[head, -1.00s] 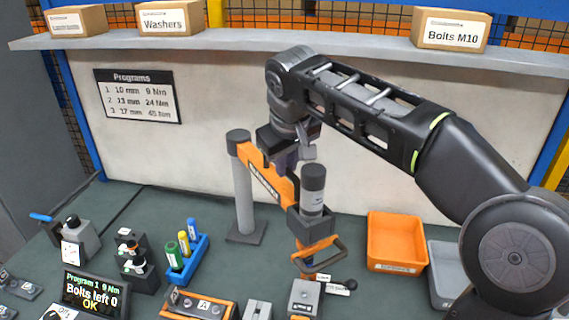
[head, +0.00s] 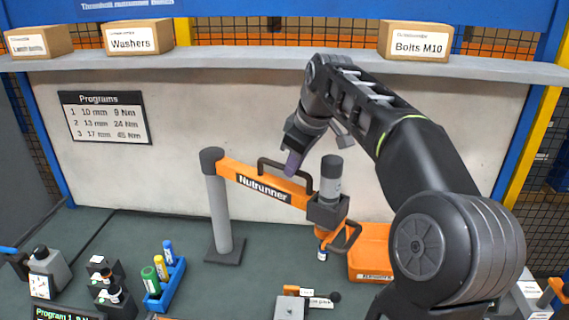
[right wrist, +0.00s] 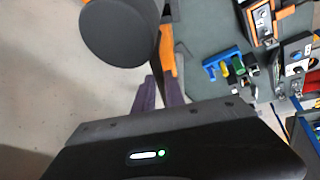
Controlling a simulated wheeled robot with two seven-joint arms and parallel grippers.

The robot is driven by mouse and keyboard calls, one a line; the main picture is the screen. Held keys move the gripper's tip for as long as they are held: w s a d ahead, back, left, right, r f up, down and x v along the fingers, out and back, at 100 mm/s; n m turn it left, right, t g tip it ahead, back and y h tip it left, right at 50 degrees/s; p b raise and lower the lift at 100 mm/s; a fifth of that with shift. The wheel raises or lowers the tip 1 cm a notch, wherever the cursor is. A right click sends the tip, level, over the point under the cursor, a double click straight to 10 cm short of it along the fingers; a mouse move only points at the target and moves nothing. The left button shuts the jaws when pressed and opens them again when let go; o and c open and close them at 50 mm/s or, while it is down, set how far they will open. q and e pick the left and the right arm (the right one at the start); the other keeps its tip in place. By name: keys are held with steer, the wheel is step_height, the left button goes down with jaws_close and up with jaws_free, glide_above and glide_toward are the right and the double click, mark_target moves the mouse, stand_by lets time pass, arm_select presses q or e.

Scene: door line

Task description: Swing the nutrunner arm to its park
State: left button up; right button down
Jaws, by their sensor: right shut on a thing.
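The orange nutrunner arm (head: 230,170) reaches to the right from the top of a grey post (head: 217,205). A black bar handle (head: 268,160) stands on top of the arm. My right gripper (head: 293,165) comes down from above and is shut on this handle. In the right wrist view its purple fingers (right wrist: 157,95) are close beside a strip of orange, and the dark nutrunner hides part of the grip. My left gripper is not in view.
An orange bin (head: 368,262) stands behind and right of the nutrunner. A blue rack (head: 167,283) with coloured markers and several small devices is at the front left. A shelf (head: 225,61) with boxes runs along the back.

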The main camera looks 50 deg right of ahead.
steer(key=c, duration=1.6)
jaws_free()
steer(key=shift+d, duration=0.2)
steer(key=shift+o, duration=1)
steer(key=shift+a, duration=0.1)
steer(key=shift+r, duration=0.1)
steer(key=p+v, duration=0.1)
steer(key=v, duration=0.6)
steer(key=shift+s+r+p, duration=0.2)
steer(key=shift+r+p, duration=0.1)
steer(key=shift+r, duration=0.05)
steer(key=shift+a, duration=0.1)
